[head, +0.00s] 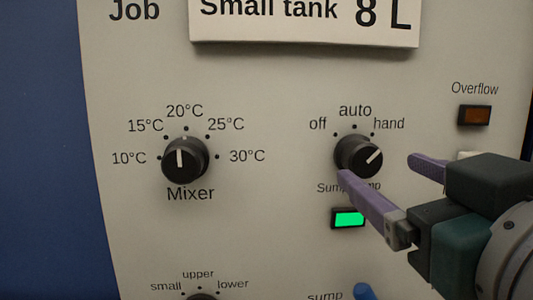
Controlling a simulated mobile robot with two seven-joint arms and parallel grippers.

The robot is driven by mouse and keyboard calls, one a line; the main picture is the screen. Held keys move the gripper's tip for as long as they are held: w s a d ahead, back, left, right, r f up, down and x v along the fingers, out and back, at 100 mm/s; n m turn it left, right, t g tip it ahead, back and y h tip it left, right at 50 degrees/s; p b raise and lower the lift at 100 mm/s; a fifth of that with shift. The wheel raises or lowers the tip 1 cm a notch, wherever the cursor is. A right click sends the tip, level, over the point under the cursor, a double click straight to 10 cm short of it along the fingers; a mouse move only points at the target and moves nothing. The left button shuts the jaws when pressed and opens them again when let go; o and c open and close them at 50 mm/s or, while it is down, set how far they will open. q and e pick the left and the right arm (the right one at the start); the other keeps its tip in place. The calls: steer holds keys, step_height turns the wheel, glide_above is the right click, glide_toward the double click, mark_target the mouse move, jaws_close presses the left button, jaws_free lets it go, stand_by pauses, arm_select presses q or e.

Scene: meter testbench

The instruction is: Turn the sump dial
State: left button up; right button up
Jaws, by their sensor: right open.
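The sump dial (352,153) is a black round knob on the pale panel, with off, auto and hand marked above it. Its white pointer line slants up and to the right, on the hand side. My right gripper (377,168) comes in from the lower right with its two purple fingers apart. One fingertip is just below the knob and covers part of the "Sump pump" label; the other is to the right of the knob. The gripper is empty, and I cannot tell whether a finger touches the knob. My left gripper is not in view.
A green lit lamp (347,218) sits below the dial. The Mixer dial (185,160) is to the left, pointing near 20°C. An orange-brown Overflow lamp (474,115) is at the right. A "Small tank 8 L" sign (300,28) is above. Another knob (202,297) and a blue part (363,292) show at the bottom.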

mark_target(368, 162)
steer(key=w, duration=0.5)
steer(key=shift+p, duration=0.4)
jaws_close()
